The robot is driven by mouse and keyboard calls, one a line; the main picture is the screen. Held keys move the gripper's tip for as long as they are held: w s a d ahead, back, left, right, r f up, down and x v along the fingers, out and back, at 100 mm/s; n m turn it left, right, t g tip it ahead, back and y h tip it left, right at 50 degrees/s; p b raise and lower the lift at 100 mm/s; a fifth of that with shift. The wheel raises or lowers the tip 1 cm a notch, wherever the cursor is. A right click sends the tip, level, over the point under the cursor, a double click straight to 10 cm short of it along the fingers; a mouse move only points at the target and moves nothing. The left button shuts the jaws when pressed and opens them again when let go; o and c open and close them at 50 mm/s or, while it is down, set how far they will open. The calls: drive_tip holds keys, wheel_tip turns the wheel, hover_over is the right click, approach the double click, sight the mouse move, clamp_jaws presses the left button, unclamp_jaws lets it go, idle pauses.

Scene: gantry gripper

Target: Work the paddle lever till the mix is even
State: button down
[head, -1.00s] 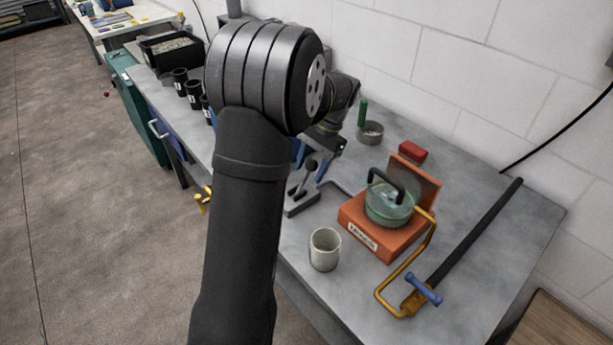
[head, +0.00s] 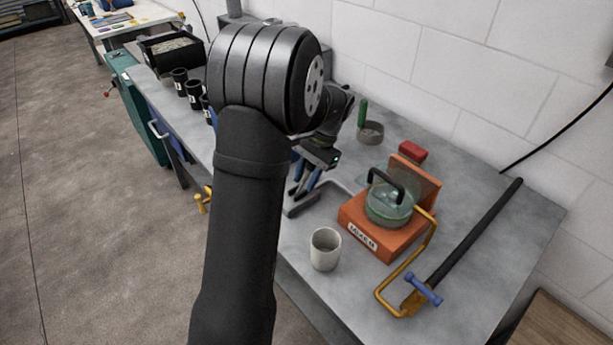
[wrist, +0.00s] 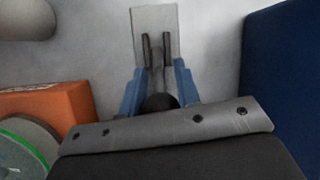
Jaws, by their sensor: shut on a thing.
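The paddle lever has a grey base plate (head: 298,208) on the bench. Its dark round knob (wrist: 160,103) shows in the wrist view between the blue fingers of my gripper (wrist: 159,84). My gripper (head: 305,187) is shut on the lever; its fingers hide the knob in the head view. Right of it stands the orange mixer (head: 372,243), carrying a label, with a greenish glass bowl (head: 388,210) under a black handle. The wrist view shows the mixer's orange body (wrist: 50,100) and the bowl's green rim (wrist: 28,140). I cannot tell how even the mix is.
A pale cup (head: 325,250) stands in front of the mixer. A red block (head: 413,151) and a round tin (head: 370,132) sit behind. A dark blue block (wrist: 285,80) fills the right of the wrist view.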

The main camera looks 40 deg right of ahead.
drive_tip(key=shift+a, duration=0.1)
drive_tip(key=h, duration=0.1)
drive_tip(key=a+r+h, duration=0.1)
drive_tip(key=h, duration=0.1)
drive_tip(key=shift+a, duration=0.15)
drive_tip(key=h, duration=0.1)
drive_tip(key=a+h, duration=0.1)
drive_tip(key=h, duration=0.1)
drive_tip(key=shift+a+r+h, duration=0.15)
drive_tip(key=shift+a+h, duration=0.1)
drive_tip(key=shift+h, duration=0.15)
drive_tip(key=a+h, duration=0.1)
drive_tip(key=h, duration=0.2)
drive_tip(key=shift+a, duration=0.15)
drive_tip(key=shift+a+f+h, duration=0.2)
drive_tip(key=shift+a+h, duration=0.2)
drive_tip(key=shift+h, duration=0.55)
drive_tip(key=shift+a+f+h, duration=0.2)
drive_tip(key=shift+a+h, duration=0.15)
drive_tip(key=shift+h, duration=0.6)
drive_tip(key=shift+a+f+h, duration=0.1)
drive_tip(key=shift+h, duration=0.2)
drive_tip(key=c, duration=1.1)
unclamp_jaws()
